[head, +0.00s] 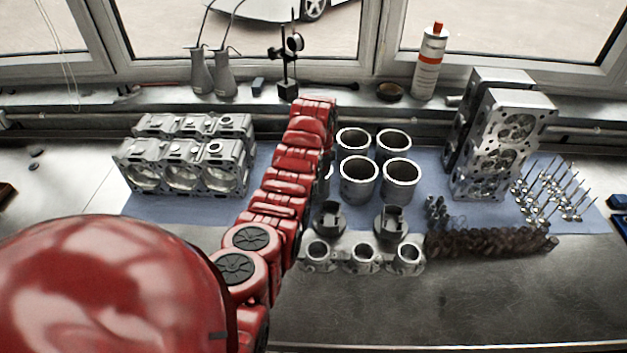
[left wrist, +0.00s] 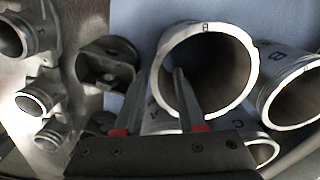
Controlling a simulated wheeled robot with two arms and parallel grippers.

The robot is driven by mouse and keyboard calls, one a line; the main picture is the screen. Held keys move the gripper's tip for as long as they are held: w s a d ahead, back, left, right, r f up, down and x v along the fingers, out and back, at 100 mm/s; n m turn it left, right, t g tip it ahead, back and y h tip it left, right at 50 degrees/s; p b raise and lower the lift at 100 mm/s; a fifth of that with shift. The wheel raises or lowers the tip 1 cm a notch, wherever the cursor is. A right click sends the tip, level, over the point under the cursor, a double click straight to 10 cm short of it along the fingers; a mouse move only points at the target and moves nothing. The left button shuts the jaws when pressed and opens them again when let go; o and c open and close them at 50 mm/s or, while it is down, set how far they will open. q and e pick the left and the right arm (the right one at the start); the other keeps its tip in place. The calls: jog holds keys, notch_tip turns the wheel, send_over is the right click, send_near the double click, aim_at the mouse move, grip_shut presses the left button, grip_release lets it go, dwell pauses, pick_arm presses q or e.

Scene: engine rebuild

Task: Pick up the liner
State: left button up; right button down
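Several grey metal liners, open cylinders, stand on the blue mat (head: 440,195). In the head view they include a front left liner (head: 359,180), a front right liner (head: 401,181), a back left liner (head: 353,141) and a back right liner (head: 393,145). Another is mostly hidden behind my red left arm. My left gripper (left wrist: 157,74) is open in the left wrist view, with a liner (left wrist: 229,54) in front of it. One finger overlaps its bore, the other appears outside its rim; depth and contact are unclear. The arm hides the gripper in the head view. My right gripper is not in view.
An engine block (head: 185,170) stands left of my arm. Cylinder heads (head: 495,150) and valves (head: 550,195) stand at right. The front bench is clear.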

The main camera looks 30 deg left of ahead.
aim_at(318, 204)
pick_arm(q)
jog(key=shift+s+f, duration=0.1)
jog(key=shift+s, duration=0.05)
notch_tip(318, 204, down, 3)
jog(key=p, duration=0.3)
jog(key=shift+s+d, duration=0.1)
jog(key=shift+f, duration=1.15)
grip_shut()
dwell(0.3)
